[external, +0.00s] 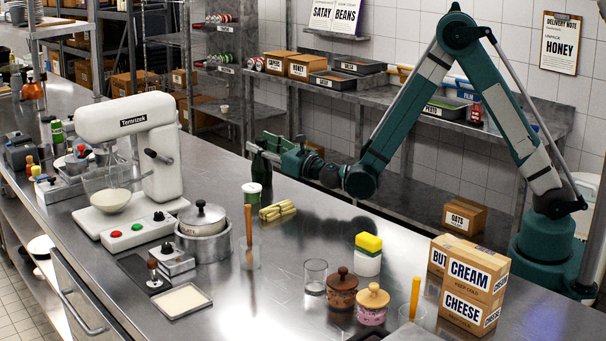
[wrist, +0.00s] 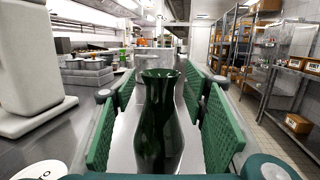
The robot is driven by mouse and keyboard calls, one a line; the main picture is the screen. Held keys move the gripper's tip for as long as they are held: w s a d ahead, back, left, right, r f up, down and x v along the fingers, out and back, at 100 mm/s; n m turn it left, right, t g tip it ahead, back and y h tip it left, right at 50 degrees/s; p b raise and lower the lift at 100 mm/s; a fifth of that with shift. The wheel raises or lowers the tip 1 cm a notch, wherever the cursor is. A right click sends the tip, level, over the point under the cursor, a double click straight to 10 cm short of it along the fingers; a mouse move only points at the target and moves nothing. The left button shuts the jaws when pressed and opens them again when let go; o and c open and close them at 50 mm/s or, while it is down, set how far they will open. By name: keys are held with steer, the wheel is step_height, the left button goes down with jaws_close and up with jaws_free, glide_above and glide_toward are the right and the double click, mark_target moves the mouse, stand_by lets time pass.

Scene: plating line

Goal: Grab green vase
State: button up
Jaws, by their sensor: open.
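The green vase (wrist: 158,125) is dark, glossy and upright, with a flared rim, narrow neck and wide body. In the wrist view it stands between the two green finger pads of my gripper (wrist: 160,90), with gaps showing on both sides at the neck. In the external view the vase (external: 258,168) stands on the steel counter left of the middle, and my gripper (external: 263,147) reaches it from the right at its upper part. The jaws are open around it. The vase's foot is hidden in the external view, behind a green-and-white jar.
The green-and-white jar (external: 252,195) stands just in front of the vase, and yellow sticks (external: 277,210) lie to its right. A white stand mixer (external: 130,165) is to the left. Jars, a glass and cream cheese boxes (external: 472,285) stand nearer the front right.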

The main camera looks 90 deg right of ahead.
steer(key=c, duration=1.3)
steer(key=shift+r, duration=0.15)
steer(key=shift+r+p, duration=1.2)
steer(key=shift+r, duration=3.65)
